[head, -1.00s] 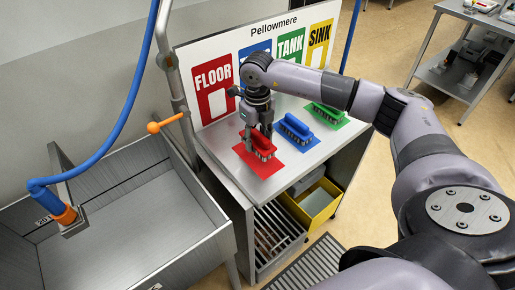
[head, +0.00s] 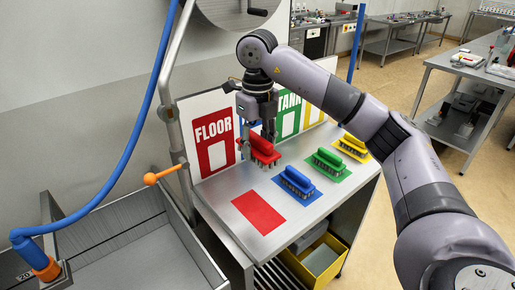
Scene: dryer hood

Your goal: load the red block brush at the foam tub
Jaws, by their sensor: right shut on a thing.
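The red block brush (head: 265,150) has a red block on top and dark bristles below. My right gripper (head: 257,138) is shut on it and holds it in the air above the steel table, in front of the sign board. The gripper partly hides the brush. The bare red mat (head: 259,212) lies below and to the left of the brush. I cannot make out a foam tub in the head view. My left gripper is out of view.
Blue (head: 297,182), green (head: 328,161) and yellow (head: 353,146) brushes stand on their mats on the steel table (head: 225,185). The sign board (head: 200,112) stands behind. A steel sink (head: 130,250) is at left, with an orange-handled lever (head: 160,175). A yellow bin (head: 320,262) is under the table.

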